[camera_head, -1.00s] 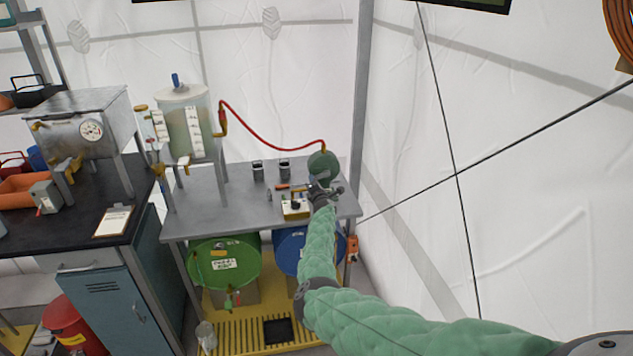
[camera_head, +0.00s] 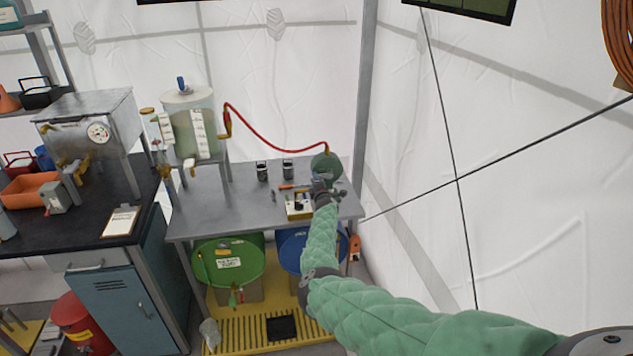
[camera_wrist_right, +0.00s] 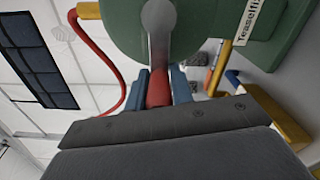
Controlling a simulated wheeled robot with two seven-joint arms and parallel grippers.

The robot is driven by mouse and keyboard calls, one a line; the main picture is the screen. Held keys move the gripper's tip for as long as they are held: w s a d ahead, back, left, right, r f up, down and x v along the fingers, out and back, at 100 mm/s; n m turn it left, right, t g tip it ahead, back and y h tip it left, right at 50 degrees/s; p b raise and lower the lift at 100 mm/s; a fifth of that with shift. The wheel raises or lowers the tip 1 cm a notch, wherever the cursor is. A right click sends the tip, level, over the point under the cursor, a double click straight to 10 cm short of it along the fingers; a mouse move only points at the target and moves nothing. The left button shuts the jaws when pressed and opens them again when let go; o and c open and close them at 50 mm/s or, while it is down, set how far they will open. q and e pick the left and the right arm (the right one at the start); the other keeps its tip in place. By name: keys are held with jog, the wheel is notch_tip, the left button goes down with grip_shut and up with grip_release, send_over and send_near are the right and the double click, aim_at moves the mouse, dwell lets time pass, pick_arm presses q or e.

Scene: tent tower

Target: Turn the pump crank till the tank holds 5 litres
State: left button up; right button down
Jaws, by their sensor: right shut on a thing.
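The green round pump (camera_head: 327,166) stands at the right end of the grey bench, and it fills the top of the right wrist view (camera_wrist_right: 210,22). Its grey crank arm (camera_wrist_right: 160,40) ends in a red handle (camera_wrist_right: 159,88). My right gripper (camera_wrist_right: 160,90) is shut on that handle, with a blue finger on each side; in the head view the gripper (camera_head: 322,187) is small and covers the handle. The clear tank (camera_head: 190,125) with white scale strips stands on a raised stand at the left. Its level is too small to read. My left gripper is not in view.
A red hose (camera_head: 270,143) runs from the tank to the pump. A yellow box with a dial (camera_head: 299,206) and two small dark-topped jars (camera_head: 288,170) are on the bench (camera_head: 235,220). Green (camera_head: 228,262) and blue (camera_head: 297,250) drums lie below.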

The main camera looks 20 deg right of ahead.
jog(key=shift+w+d+r, duration=0.15)
jog(key=shift+w+r, duration=0.05)
jog(key=shift+r, duration=0.35)
jog(key=c, duration=1.3)
grip_release()
jog(key=shift+f, duration=0.1)
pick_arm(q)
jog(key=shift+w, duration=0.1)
pick_arm(e)
jog(key=shift+o, duration=0.2)
jog(key=shift+s+f, duration=0.1)
jog(key=shift+f, duration=0.05)
jog(key=shift+s+f, duration=0.1)
jog(key=shift+s, duration=0.2)
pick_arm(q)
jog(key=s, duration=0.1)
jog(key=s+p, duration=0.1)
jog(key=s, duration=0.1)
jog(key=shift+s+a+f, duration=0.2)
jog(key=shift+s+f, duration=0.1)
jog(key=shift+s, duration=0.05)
pick_arm(e)
jog(key=v, duration=0.7)
